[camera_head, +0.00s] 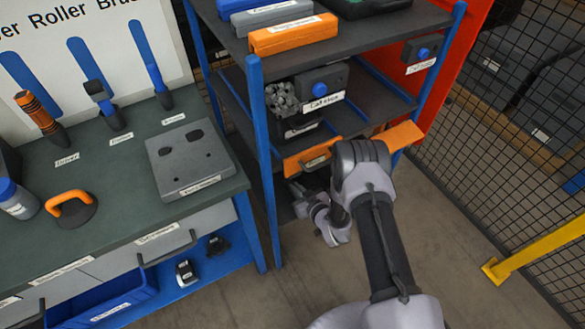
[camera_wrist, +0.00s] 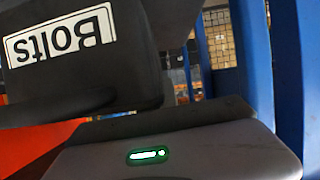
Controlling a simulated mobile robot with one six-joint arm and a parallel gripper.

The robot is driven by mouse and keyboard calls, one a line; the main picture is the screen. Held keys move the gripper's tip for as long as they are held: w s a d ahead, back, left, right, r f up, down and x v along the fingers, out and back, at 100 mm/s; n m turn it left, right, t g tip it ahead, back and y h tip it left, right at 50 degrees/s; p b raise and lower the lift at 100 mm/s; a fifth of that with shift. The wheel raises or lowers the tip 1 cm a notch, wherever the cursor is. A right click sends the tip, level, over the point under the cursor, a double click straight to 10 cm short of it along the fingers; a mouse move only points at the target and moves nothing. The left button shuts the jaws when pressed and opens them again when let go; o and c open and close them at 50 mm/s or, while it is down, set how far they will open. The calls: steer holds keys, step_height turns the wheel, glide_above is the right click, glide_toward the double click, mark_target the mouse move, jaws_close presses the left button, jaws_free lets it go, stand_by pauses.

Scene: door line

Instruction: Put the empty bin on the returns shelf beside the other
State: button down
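A black bin with the label "Bolts" (camera_wrist: 84,60) fills the upper left of the wrist view, upside down in the picture. Its inside does not show there. A black bin (camera_head: 302,124) holding grey parts stands on the middle shelf in the head view. I cannot tell whether it is the same bin, and no returns shelf label is readable. My gripper's grey body (camera_wrist: 190,155), with a green light, is close to the "Bolts" bin. My wrist hangs low before the rack.
The blue-posted rack (camera_head: 256,130) carries orange, grey and blue boxes on top. An orange box front (camera_head: 312,157) with a handle and an orange piece (camera_head: 402,135) flank my arm. A workbench (camera_head: 120,180) stands left, a mesh fence (camera_head: 510,130) right. Floor between rack and fence is clear.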

steer(key=s+a+b+x, duration=0.1)
steer(key=b+x, duration=0.5)
steer(key=x, duration=0.6)
steer(key=shift+a, duration=0.3)
steer(key=c, duration=2.1)
jaws_free()
steer(key=shift+f, duration=0.3)
steer(key=o, duration=0.5)
steer(key=shift+c, duration=0.2)
steer(key=shift+r, duration=0.1)
steer(key=p+v, duration=0.6)
steer(key=v, duration=0.6)
